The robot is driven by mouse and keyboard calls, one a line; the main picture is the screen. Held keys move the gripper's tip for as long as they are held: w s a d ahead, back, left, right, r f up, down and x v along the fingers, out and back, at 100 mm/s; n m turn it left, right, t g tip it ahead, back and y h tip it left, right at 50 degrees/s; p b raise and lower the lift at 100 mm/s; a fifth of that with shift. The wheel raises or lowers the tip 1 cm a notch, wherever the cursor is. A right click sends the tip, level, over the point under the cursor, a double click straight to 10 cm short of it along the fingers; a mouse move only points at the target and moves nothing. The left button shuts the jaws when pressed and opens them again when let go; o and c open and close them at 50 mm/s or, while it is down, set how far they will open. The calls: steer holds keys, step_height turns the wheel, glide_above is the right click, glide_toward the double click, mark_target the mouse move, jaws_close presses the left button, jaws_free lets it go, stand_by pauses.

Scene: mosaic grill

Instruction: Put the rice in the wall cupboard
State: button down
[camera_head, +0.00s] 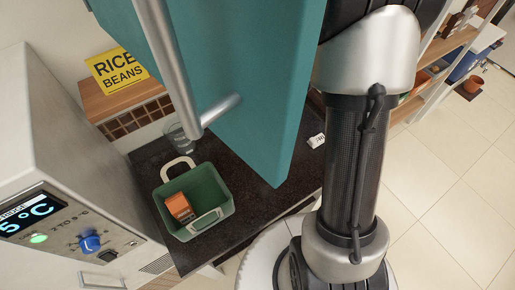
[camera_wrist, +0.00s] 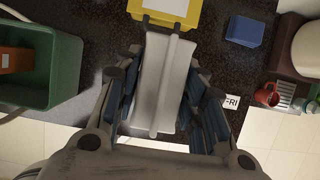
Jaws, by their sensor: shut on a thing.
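The gripper and packet do not show in the head view. A large teal cupboard panel (camera_head: 262,75) with a metal bar handle (camera_head: 172,65) fills the top middle of the head view. Left of it, a yellow sign reading "RICE BEANS" (camera_head: 116,69) stands on a wooden shelf (camera_head: 125,98).
A green basket (camera_head: 217,178) with an orange box (camera_head: 179,207) stands on the dark counter (camera_head: 262,222). A glass (camera_head: 180,138) is behind it. A grey appliance (camera_head: 60,150) is at left. The wrist view shows a yellow container (camera_wrist: 205,18), a blue box (camera_wrist: 244,30) and a red mug (camera_wrist: 267,94).

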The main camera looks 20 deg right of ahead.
step_height(320, 180, down, 15)
steer(key=b, duration=1.1)
steer(key=shift+b, duration=0.4)
steer(key=shift+f, duration=0.3)
steer(key=c, duration=1)
jaws_free()
steer(key=shift+c, duration=0.2)
